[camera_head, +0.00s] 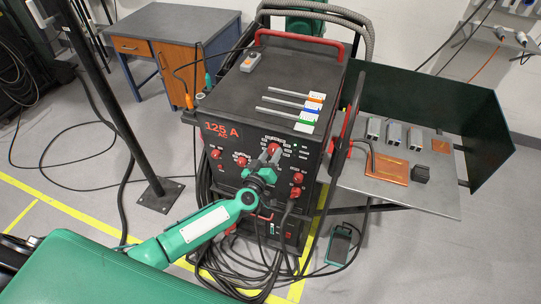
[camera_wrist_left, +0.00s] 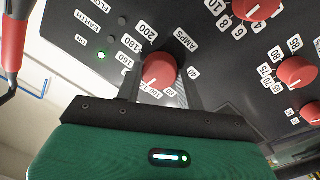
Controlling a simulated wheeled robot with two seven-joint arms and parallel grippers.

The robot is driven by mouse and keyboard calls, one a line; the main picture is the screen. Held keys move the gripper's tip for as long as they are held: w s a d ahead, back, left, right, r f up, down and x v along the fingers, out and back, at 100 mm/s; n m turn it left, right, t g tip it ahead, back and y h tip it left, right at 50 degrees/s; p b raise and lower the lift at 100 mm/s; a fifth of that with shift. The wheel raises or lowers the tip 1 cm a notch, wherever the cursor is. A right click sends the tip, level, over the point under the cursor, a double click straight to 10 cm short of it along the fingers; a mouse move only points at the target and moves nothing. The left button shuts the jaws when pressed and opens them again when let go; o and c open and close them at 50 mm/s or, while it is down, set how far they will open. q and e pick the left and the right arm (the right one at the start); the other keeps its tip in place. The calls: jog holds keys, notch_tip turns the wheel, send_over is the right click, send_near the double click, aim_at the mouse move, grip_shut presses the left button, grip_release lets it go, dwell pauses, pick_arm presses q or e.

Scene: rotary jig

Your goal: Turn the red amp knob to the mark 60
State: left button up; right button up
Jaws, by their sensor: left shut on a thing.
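The red amp knob (camera_wrist_left: 160,70) sits on the black front panel of the welding machine, below the AMPS label in the left wrist view. It also shows in the head view (camera_head: 274,147), partly covered by my gripper. My left gripper (camera_head: 269,154) is shut on this knob, with one finger on each side of it in the left wrist view. A pale pointer line on the knob faces down and left, towards the partly hidden numbers near 100 and 120. The marks 160, 180, 200 and 40 are readable; the mark 60 is not clearly readable. My right gripper is not in view.
Other red knobs (camera_wrist_left: 296,72) sit nearby on the panel. A green lamp (camera_wrist_left: 102,55) is lit beside the ON label. Electrodes and a small grey device (camera_head: 250,61) lie on the machine's top. A grey side table (camera_head: 440,198) holds metal pieces. Cables hang around the machine.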

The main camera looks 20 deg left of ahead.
pick_arm(q)
jog(key=n, duration=0.3)
jog(key=shift+f+b, duration=0.2)
jog(key=shift+b, duration=0.15)
jog(key=n, duration=0.2)
jog(key=shift+n+b, duration=0.4)
jog(key=n+b, duration=0.1)
jog(key=n, duration=0.4)
jog(key=shift+n+t+y+b, duration=0.3)
jog(key=shift+n+b, duration=0.05)
jog(key=shift+n, duration=0.05)
jog(key=n+b, duration=0.1)
jog(key=n, duration=0.3)
jog(key=shift+d+n+y, duration=0.1)
jog(key=shift+n+y, duration=0.2)
jog(key=shift+n, duration=2.1)
jog(key=o, duration=1)
jog(key=shift+s, duration=0.1)
